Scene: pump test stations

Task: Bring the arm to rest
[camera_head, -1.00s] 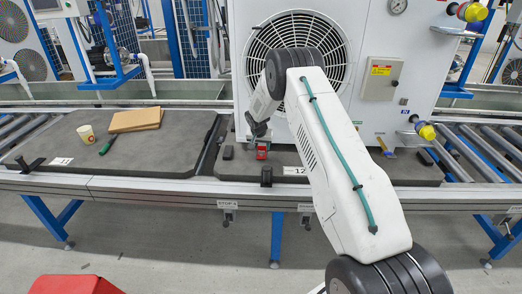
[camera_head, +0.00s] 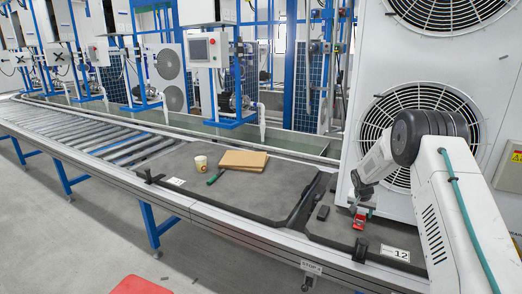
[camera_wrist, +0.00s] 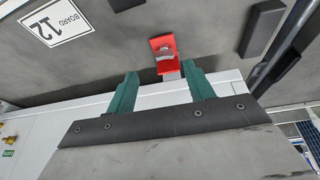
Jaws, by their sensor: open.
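My gripper shows in the wrist view (camera_wrist: 160,92) with its two green fingers apart and nothing between them. A small red object (camera_wrist: 163,50) with a metallic part lies on the grey mat just beyond the fingertips, apart from them. In the head view my arm is at the right, bent in front of the large white fan unit, and its end hangs close above the red object (camera_head: 361,219). The fingers are too small to make out there.
The grey mat (camera_head: 330,228) carries a label reading 12 (camera_head: 402,254) and dark blocks (camera_head: 323,212). The white unit (camera_head: 480,60) stands right behind it. On the left mat are a cup (camera_head: 200,163), a brown board (camera_head: 243,160) and a green tool (camera_head: 215,178). Rollers (camera_head: 100,140) run left.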

